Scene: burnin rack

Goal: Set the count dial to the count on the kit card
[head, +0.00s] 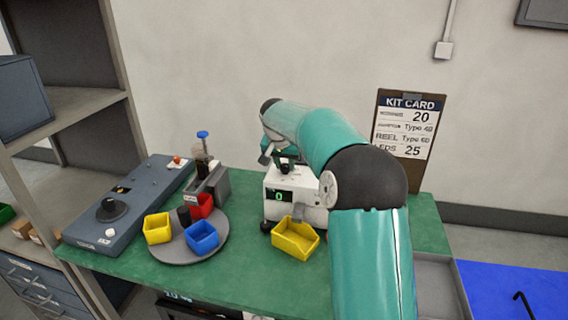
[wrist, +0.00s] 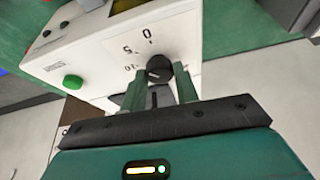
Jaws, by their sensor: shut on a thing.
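My gripper (wrist: 159,88) is shut on the dial, one green finger at each side. Where the dial points is unclear.
A yellow bin (head: 296,238) stands in front of the machine. A grey turntable (head: 176,252) with yellow, blue and red bins is to its left, beside a long grey-blue unit (head: 135,195). A green button (wrist: 73,82) is on the machine's face. My arm hides the bench's right part.

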